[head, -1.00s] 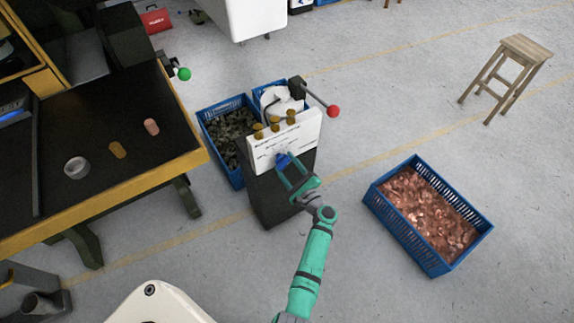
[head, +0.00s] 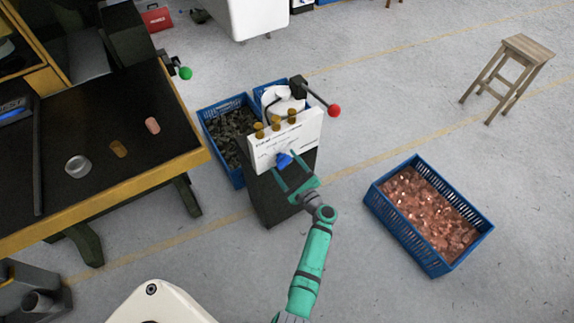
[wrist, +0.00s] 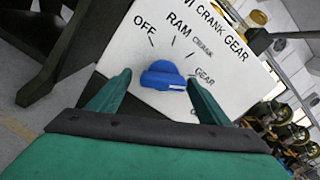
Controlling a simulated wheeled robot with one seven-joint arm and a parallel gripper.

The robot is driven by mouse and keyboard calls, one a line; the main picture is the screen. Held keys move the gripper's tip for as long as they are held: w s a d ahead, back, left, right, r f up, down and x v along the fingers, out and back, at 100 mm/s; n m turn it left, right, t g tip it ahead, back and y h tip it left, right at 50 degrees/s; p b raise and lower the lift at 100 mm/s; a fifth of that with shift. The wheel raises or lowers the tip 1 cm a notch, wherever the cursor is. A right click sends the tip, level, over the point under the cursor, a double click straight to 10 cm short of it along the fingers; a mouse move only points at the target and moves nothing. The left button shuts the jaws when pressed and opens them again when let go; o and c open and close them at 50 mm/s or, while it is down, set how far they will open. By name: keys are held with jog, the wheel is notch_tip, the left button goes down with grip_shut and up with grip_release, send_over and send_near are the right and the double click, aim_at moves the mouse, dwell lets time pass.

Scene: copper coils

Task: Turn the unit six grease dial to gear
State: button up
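The blue dial (wrist: 162,76) sits on a white panel (wrist: 120,50) marked OFF, RAM, CRANK and GEAR, with a further label partly hidden. Its white pointer line faces right, close to the GEAR label (wrist: 205,78); I cannot tell if it lines up exactly. The dial (head: 284,160) also shows in the head view, low on the white panel of a dark stand. My gripper (wrist: 158,92) is open, with a green finger on each side of the dial and a visible gap to it. In the head view my gripper (head: 295,178) is just in front of the panel.
Brass-coloured caps (head: 275,122) line the panel's top. A red-knobbed lever (head: 333,111) juts out at its right. A blue crate of copper pieces (head: 380,205) stands right on the floor, another crate (head: 237,178) behind left. A black-topped bench (head: 95,190) is left.

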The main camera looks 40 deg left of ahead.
jog(key=shift+w+d, duration=0.1)
jog(key=shift+d, duration=0.05)
jog(key=v, duration=1)
jog(key=shift+s+d, duration=0.25)
jog(key=shift+d, duration=0.05)
